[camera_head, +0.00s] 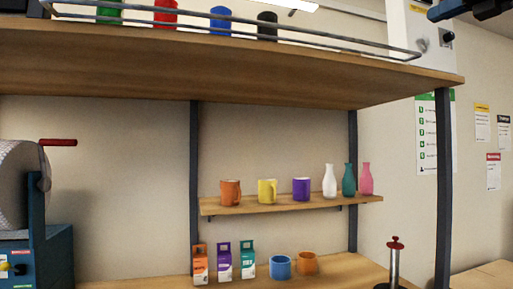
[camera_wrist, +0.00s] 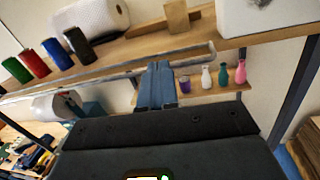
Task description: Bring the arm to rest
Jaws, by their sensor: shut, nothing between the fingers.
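My gripper (camera_wrist: 158,68) shows in the wrist view with its two blue fingers shut together and empty. The fingertips point toward the upper shelf's front rail and appear apart from it, though the gap is hard to judge. In the head view a dark part of my arm (camera_head: 478,8) shows at the top right corner, above the upper shelf; the fingers are not clear there.
The upper shelf (camera_head: 260,68) carries several coloured cylinders behind a rail (camera_head: 300,40). The small shelf (camera_head: 290,205) holds mugs and bottles, including a pink bottle (camera_head: 366,179). Cartons, two cups and a red-topped stand (camera_head: 395,265) are below. A bubble-wrap roll (camera_head: 20,180) is left.

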